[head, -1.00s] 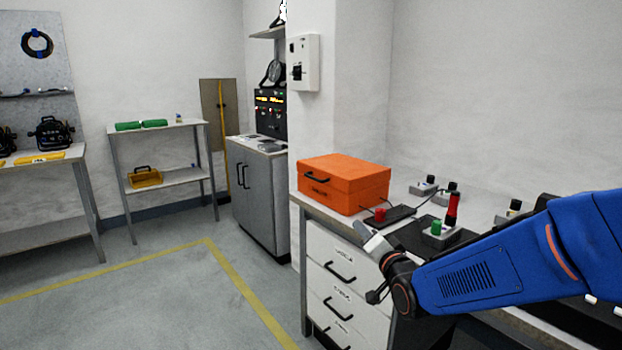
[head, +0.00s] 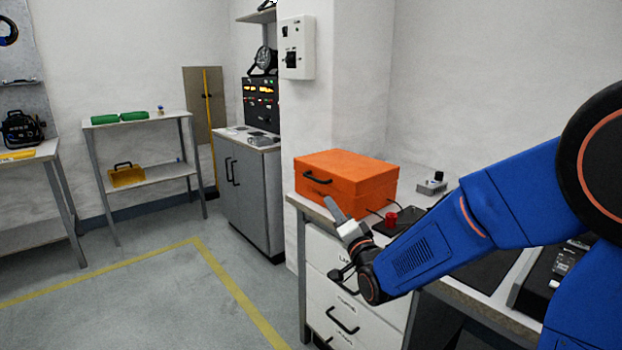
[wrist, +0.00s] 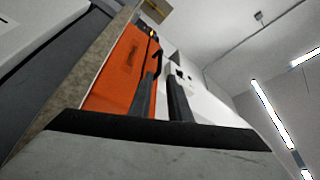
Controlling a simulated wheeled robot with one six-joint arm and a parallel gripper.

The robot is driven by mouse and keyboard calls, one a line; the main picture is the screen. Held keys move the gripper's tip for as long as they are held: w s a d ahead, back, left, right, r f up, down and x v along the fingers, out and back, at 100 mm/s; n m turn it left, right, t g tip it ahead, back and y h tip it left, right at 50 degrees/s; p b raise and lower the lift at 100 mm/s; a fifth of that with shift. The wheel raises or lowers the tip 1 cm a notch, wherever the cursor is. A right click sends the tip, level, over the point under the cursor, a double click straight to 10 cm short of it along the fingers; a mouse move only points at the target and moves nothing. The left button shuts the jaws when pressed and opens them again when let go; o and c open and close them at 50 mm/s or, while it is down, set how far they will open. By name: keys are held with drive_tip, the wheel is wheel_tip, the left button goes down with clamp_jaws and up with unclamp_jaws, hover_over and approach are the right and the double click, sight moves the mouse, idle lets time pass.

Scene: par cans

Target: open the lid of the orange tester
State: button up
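The orange tester (head: 345,185) is a box with its lid down, on the near left end of the bench. A black handle (head: 317,177) is on its front face. My gripper (head: 333,208) is in front of and below the handle, near the tester's front face, apart from the handle as far as I can tell. In the wrist view the orange front (wrist: 112,75) lies behind and left of my fingers (wrist: 161,80), and the handle (wrist: 157,47) shows beyond their tips. The fingers are apart with nothing between them.
The bench (head: 305,205) has white drawers (head: 335,258) under my gripper. A red button (head: 391,219) and a small grey switch box (head: 431,187) are right of the tester. A grey cabinet (head: 250,195) stands left behind. The floor at left is clear.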

sight(312, 178)
drive_tip(key=x, duration=1.6)
drive_tip(key=shift+d+f, duration=0.1)
clamp_jaws()
